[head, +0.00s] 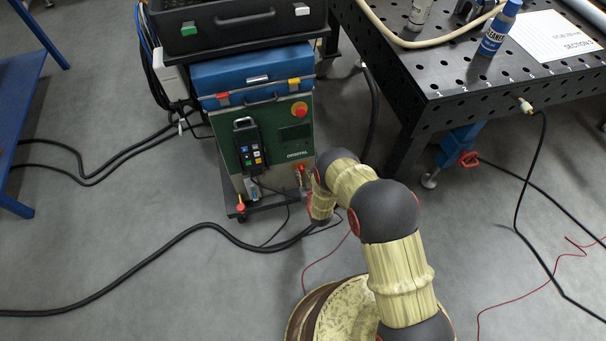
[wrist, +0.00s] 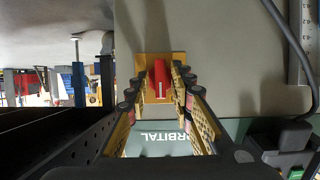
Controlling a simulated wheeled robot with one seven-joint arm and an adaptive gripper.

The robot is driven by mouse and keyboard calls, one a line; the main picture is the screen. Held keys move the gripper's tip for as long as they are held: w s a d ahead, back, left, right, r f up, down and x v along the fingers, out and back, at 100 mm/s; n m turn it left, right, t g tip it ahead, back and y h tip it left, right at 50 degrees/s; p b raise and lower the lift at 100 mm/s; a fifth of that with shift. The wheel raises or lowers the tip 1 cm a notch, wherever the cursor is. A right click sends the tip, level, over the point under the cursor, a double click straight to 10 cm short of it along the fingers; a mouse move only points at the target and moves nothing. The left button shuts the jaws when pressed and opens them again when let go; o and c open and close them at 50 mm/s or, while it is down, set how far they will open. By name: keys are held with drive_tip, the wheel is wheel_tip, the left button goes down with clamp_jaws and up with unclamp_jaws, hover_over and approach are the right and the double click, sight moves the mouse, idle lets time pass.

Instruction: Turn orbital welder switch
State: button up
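The orbital welder (head: 290,135) is a green and beige cabinet on a cart in the head view. Its red switch handle (wrist: 162,85), with a white mark, sits on a yellow plate (wrist: 180,60) in the wrist view. My gripper (wrist: 161,80) is right in front of it, its two fingers on either side of the handle. The fingers look open, with a narrow gap beside the handle; contact cannot be made out. In the head view my arm hides most of the gripper, low at the cabinet's right side.
A black handheld pendant (head: 248,146) hangs on the cabinet front, left of the switch. A red emergency button (head: 299,109) is above. A black perforated table (head: 480,85) stands to the right. Dark hoses (head: 170,240) lie on the floor.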

drive_tip(key=shift+o, duration=0.4)
drive_tip(key=v, duration=1.2)
drive_tip(key=shift+f, duration=0.2)
